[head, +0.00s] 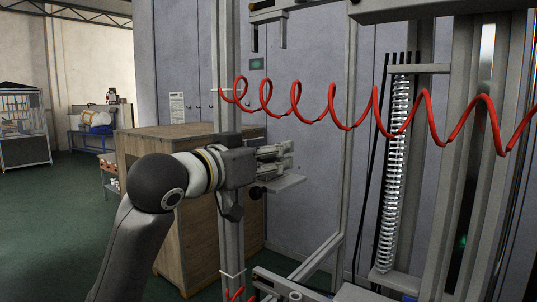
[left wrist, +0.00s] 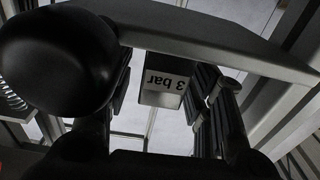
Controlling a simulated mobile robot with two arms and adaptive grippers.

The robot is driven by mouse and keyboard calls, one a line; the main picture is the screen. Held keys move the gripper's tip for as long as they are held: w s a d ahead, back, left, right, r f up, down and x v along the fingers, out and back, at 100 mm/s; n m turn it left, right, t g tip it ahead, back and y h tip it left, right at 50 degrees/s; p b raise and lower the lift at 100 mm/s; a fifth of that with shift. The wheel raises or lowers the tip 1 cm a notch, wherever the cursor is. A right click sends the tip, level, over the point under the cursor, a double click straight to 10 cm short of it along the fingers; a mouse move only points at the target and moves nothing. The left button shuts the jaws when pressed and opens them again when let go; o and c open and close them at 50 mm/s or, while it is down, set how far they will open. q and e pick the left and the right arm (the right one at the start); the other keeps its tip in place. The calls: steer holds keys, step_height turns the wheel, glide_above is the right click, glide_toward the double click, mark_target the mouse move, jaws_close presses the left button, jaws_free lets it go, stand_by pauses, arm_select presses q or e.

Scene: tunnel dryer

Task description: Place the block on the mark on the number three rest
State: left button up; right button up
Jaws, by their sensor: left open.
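My left gripper (head: 274,158) is open beside the upright post, just above a small grey rest plate (head: 286,187). In the left wrist view a grey block (left wrist: 163,92) with an upside-down "3 bar" label sits between the parted fingers. Its upper edge in that view meets a grey plate (left wrist: 215,45). A gap shows between the block and the right finger; contact on the left cannot be told. In the head view the fingers hide the block. No mark on the plate is visible. My right gripper is not in view.
A black round knob (left wrist: 55,60) fills the upper left of the left wrist view, close to the left finger. A red coiled hose (head: 330,118) hangs across the frame above the gripper. A wooden cabinet (head: 185,225) stands behind my arm. A metal spring column (head: 393,170) is at right.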

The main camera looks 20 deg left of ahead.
arm_select(q)
steer(key=shift+r, duration=0.2)
steer(key=b+v, duration=0.4)
steer(key=v, duration=0.8)
